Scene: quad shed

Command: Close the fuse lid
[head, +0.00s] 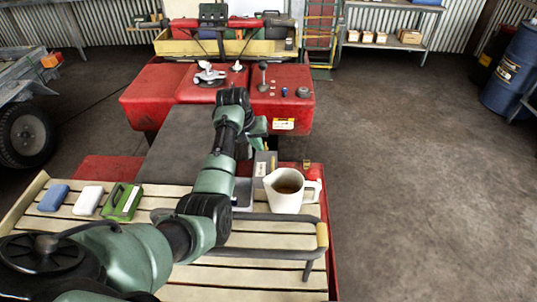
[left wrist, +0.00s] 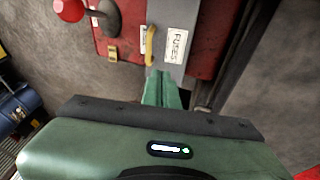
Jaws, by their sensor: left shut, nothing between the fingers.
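The fuse lid appears as a grey panel with a white "FUSES" label (left wrist: 172,42) in the left wrist view. A yellow strip (left wrist: 150,46) runs along its left side. In the head view a small grey labelled box (head: 263,167) stands just behind the white jug, partly hidden. I cannot tell how far the lid stands open. My left gripper (left wrist: 162,90) is shut and empty, its green fingertips at the near end of the grey panel; contact is unclear. In the head view the arm reaches over the quad and the left fingertips are hard to make out. My right gripper is not in view.
A white jug (head: 285,199) of brown liquid stands on the slatted rack (head: 240,240), close to the grey box. A green box (head: 122,201), a white block (head: 88,201) and a blue block (head: 54,198) sit at left. The floor at right is clear.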

